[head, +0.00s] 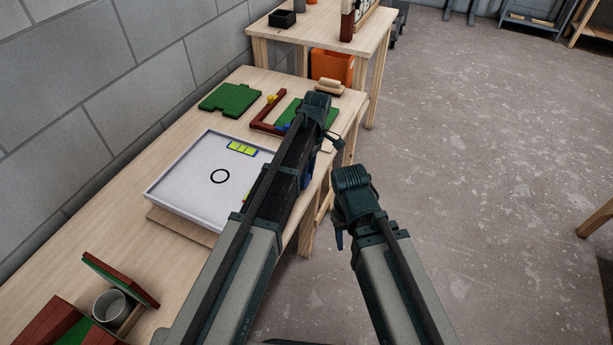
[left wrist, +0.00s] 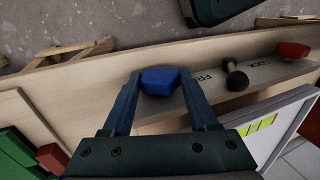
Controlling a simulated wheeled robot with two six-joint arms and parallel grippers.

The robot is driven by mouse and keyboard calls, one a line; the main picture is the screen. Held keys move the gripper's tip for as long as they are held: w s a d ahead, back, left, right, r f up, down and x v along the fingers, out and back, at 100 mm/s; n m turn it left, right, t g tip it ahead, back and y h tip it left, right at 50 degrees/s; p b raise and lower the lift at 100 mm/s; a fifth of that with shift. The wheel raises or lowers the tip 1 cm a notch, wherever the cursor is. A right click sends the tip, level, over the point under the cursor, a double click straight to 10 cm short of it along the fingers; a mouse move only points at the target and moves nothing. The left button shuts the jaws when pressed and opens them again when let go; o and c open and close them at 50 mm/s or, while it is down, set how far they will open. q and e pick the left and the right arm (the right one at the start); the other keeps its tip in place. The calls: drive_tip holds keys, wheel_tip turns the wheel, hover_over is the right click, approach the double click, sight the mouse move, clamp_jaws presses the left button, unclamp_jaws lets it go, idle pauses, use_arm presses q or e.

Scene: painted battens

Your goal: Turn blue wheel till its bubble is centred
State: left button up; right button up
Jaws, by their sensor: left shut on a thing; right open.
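The blue wheel (left wrist: 160,82) sits between the two fingers of my left gripper (left wrist: 160,75) in the left wrist view, and the fingers are shut on it. In the head view my left arm hides most of that spot. A yellow-green bubble vial (head: 243,148) lies on the far edge of the white tray (head: 185,212); a vial also shows in the left wrist view (left wrist: 258,126). The bubble is too small to place. Another vial is partly hidden behind my left arm. My right gripper (head: 340,238) is open and empty, right of the table.
A black knob (left wrist: 236,76) and a red wheel (left wrist: 292,51) stand along a strip lettered "LOCK". A green board (head: 230,98) and an orange bin (head: 332,66) are further back; a grey cup (head: 110,305) is at the near left.

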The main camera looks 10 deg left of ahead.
use_arm(q)
drive_tip(key=o, duration=1.4)
drive_tip(key=shift+c, duration=0.2)
drive_tip(key=p+v, duration=1.3)
drive_tip(key=shift+r, duration=0.4)
